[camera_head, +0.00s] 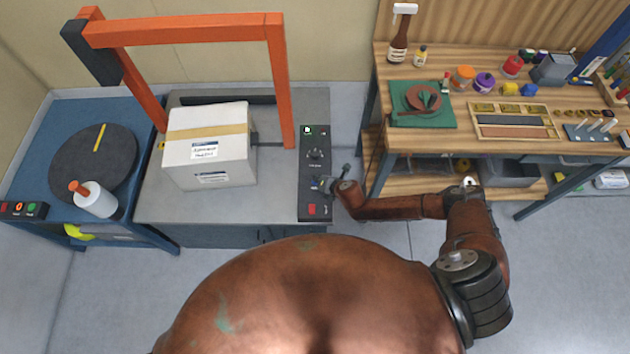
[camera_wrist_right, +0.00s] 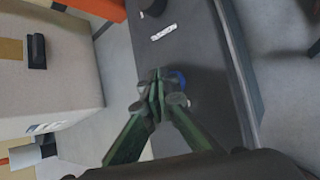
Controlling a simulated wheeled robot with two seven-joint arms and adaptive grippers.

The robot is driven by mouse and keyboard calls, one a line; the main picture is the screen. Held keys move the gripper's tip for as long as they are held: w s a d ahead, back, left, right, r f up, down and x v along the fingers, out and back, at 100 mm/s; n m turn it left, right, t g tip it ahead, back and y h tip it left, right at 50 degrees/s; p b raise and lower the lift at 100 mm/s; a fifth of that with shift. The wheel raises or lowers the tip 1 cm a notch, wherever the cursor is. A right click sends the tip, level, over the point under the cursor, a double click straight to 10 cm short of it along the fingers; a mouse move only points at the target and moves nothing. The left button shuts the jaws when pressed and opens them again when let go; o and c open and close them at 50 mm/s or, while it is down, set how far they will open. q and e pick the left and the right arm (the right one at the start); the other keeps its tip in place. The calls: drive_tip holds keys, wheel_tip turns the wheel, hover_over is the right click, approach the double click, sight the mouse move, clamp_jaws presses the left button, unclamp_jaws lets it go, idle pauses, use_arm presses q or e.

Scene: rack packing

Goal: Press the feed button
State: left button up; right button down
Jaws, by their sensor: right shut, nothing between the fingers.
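A dark control panel (camera_head: 314,168) stands on the right side of the grey machine. It carries a green-marked control (camera_head: 307,130) at the far end, a dark knob (camera_head: 315,154) and a red button (camera_head: 312,209) at the near end. A blue button (camera_wrist_right: 178,77) shows in the right wrist view, partly hidden behind my right fingertips; its label cannot be read. My right gripper (camera_head: 324,185) is over the panel between the knob and the red button. In the wrist view its green fingers (camera_wrist_right: 157,92) are together and empty; contact with the button cannot be told.
A white taped box (camera_head: 208,150) sits on the machine under an orange frame (camera_head: 277,85). A blue turntable station (camera_head: 60,220) stands left. A wooden workbench (camera_head: 450,145) with tools and jars is on the right. Grey floor separates the bench and machine.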

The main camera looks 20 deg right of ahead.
drive_tip(key=shift+f, duration=0.5)
idle(0.7)
idle(0.3)
drive_tip(key=shift+r+p, duration=0.75)
drive_tip(key=shift+r, duration=0.1)
wheel_tip(320, 180, up, 5)
drive_tip(key=p, duration=0.5)
drive_tip(key=shift+r, duration=0.1)
idle(0.6)
